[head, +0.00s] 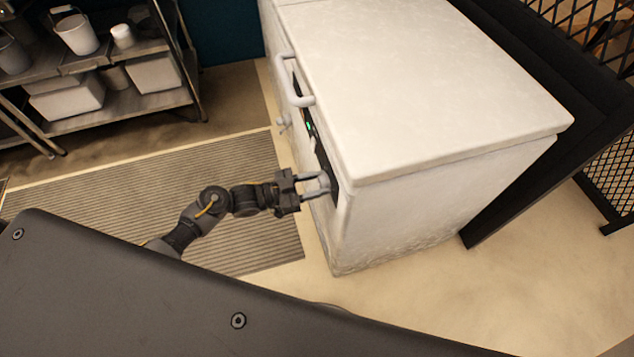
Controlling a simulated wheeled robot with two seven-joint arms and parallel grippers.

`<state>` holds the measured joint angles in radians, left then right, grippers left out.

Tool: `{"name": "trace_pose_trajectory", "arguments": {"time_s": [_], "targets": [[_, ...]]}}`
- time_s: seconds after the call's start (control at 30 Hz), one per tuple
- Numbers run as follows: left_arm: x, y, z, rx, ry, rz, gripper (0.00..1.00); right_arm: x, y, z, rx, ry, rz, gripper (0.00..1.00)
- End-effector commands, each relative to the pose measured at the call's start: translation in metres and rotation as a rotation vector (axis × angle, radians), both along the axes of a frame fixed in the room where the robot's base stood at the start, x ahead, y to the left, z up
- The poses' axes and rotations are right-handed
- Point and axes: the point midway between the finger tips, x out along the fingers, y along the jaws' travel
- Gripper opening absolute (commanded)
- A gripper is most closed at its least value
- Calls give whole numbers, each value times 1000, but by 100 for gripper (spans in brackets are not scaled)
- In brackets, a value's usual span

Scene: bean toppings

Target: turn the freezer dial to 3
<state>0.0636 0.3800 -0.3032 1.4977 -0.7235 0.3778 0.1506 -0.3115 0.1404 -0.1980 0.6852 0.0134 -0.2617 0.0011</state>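The white chest freezer (450,90) stands right of centre with its lid down. A dark control panel (325,165) with a small green light (309,127) is set in its left-facing side. My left gripper (324,183) is at the near end of this panel, its two pale fingers pointing at it with a gap between them. A pale rounded shape, perhaps the dial, shows at the fingertips. I cannot tell whether the fingers grip it. The dial's numbers and pointer are hidden from this view. My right gripper is not in view.
The freezer's lid handle (290,85) juts out above the panel. A ribbed grey mat (150,205) lies on the floor left of the freezer. A metal shelf (150,103) with buckets and tubs stands at the back left.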

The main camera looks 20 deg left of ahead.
Motion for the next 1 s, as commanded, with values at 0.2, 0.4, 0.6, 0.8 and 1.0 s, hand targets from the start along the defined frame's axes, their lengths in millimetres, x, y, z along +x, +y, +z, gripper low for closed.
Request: {"name": "trace_pose_trajectory", "arguments": {"time_s": [0.2, 0.4, 0.6, 0.8, 1.0], "targets": [[0, 0, 1, 0, -1, 1, 59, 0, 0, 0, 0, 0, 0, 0], [0, 0, 0, 0, -1, 1, 59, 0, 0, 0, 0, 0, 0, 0], [-8, 16, -2, 1, 0, 2, 59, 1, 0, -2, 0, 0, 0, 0], [-29, 50, -3, 4, 0, 1, 59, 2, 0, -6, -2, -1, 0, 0], [-46, 79, -4, 2, 0, 0, 59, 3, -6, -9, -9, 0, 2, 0]]}}
